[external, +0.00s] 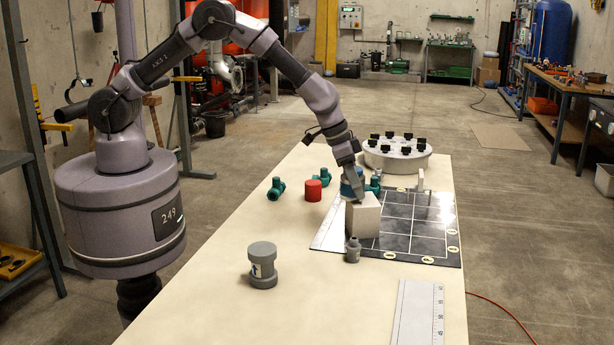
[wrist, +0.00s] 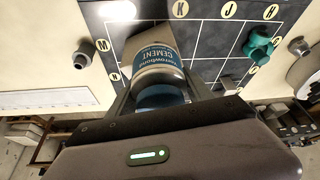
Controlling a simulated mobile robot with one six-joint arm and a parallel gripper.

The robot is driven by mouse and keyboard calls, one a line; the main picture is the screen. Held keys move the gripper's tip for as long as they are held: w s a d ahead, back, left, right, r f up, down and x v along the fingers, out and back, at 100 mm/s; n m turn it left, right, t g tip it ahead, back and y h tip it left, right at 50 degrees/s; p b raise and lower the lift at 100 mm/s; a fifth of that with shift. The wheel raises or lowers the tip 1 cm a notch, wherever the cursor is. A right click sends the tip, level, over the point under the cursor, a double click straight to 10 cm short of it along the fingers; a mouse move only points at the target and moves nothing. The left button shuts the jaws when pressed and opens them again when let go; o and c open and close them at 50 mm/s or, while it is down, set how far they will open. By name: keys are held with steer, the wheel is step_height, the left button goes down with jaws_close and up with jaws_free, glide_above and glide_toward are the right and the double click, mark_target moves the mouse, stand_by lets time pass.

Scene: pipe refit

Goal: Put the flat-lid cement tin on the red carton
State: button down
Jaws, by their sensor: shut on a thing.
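My gripper (wrist: 160,85) is shut on a cement tin (wrist: 157,66) with a white and blue label reading CEMENT. In the external view the blue tin (external: 348,184) is partly hidden by my gripper (external: 356,192). A pale, cream-coloured box (external: 364,220) stands on the dark grid board, just below my fingertips, and shows behind the tin in the wrist view (wrist: 138,38). I cannot tell whether the tin touches the box. No red carton is seen; the red thing in view is a small cylinder (external: 313,191) left of the box.
Green pipe fittings (external: 276,188) and a grey flanged spool (external: 262,267) stand to the left. A round white rack (external: 397,163) is behind the grid board (external: 430,215). The table's near middle is clear.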

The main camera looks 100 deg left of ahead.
steer(key=shift+f, duration=0.2)
steer(key=shift+c, duration=2.1)
jaws_free()
steer(key=shift+r, duration=0.1)
